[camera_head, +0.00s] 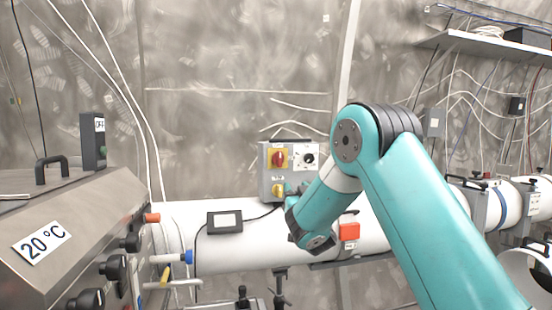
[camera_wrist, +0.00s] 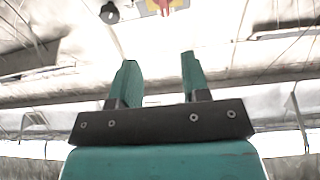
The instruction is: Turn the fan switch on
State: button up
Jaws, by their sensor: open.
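A grey control box (camera_head: 288,170) stands behind the white pipe, left of my arm. On it are a red rotary switch on a yellow plate (camera_head: 279,158), a black knob on a white dial (camera_head: 308,158), and a lower yellow switch (camera_head: 278,189). I cannot read which is the fan switch. A grey box marked OFF (camera_head: 94,140) stands on the steel machine at left. My gripper (camera_wrist: 157,62) is open and empty in the wrist view. A red and yellow switch part (camera_wrist: 168,4) shows beyond its fingertips, apart from them. In the head view my arm hides the fingers.
The steel machine (camera_head: 70,235) with knobs and a 20 °C label fills the left. The white pipe (camera_head: 240,250) crosses the middle and carries a small black-framed display (camera_head: 225,222). A shelf (camera_head: 490,43) with cables is at upper right.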

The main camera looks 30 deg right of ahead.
aim_at(280, 160)
jog(key=shift+t, duration=0.3)
jog(key=p+x, duration=0.7)
jog(key=x, duration=0.1)
jog(key=p+x, duration=0.8)
jog(key=shift+w+a, duration=0.15)
jog(key=shift+a, duration=0.05)
jog(key=shift+w+d+r, duration=0.15)
jog(key=shift+w+r, duration=0.05)
jog(key=shift+w, duration=0.45)
grip_shut()
